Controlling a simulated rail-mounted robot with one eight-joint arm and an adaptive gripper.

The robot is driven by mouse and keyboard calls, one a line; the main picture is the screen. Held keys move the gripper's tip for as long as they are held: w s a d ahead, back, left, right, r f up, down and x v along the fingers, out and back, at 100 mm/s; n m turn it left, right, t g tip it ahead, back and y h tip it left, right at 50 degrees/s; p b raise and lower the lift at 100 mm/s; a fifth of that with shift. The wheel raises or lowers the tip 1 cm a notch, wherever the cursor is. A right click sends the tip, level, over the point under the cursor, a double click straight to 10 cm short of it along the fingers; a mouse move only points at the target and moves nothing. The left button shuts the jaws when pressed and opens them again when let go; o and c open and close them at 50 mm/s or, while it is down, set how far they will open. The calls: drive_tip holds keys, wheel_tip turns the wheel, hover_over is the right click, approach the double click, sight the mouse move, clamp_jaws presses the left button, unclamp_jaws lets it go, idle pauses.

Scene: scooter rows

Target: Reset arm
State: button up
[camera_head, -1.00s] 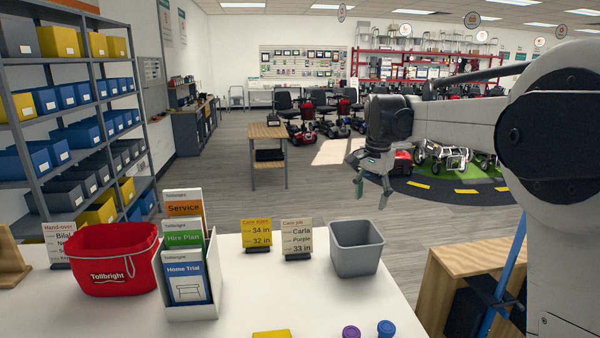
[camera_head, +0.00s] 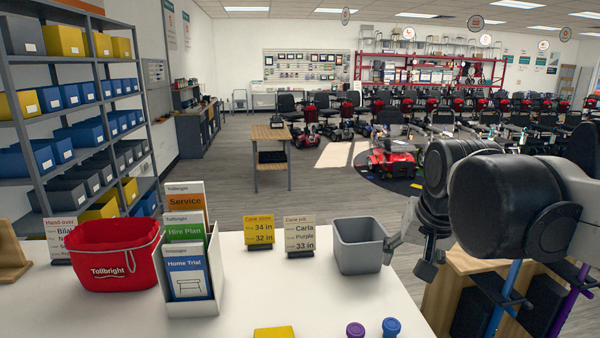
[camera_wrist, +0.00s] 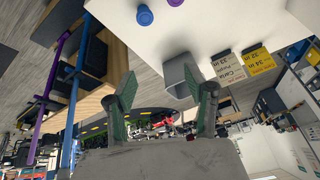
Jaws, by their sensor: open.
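My arm is folded at the right of the head view. My gripper (camera_head: 410,257) points down beside the grey bin (camera_head: 359,246), just off its right side; whether it touches the bin cannot be told. In the wrist view my gripper (camera_wrist: 160,88) shows two green-padded fingers spread wide with nothing held between them. The grey bin (camera_wrist: 180,77) appears upside down beyond the fingers.
On the white table (camera_head: 290,290) stand a red bucket (camera_head: 105,268), a brochure holder (camera_head: 195,290) and two cane signs (camera_head: 258,232). A wooden cabinet (camera_head: 440,290) with blue and purple canes stands at right. Scooter rows fill the back.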

drive_tip(key=s+f+n+t+b, duration=0.1)
drive_tip(key=s+f+n+t, duration=0.1)
drive_tip(key=s+f, duration=0.8)
drive_tip(key=shift+s+n, duration=0.5)
drive_tip(key=shift+s, duration=0.75)
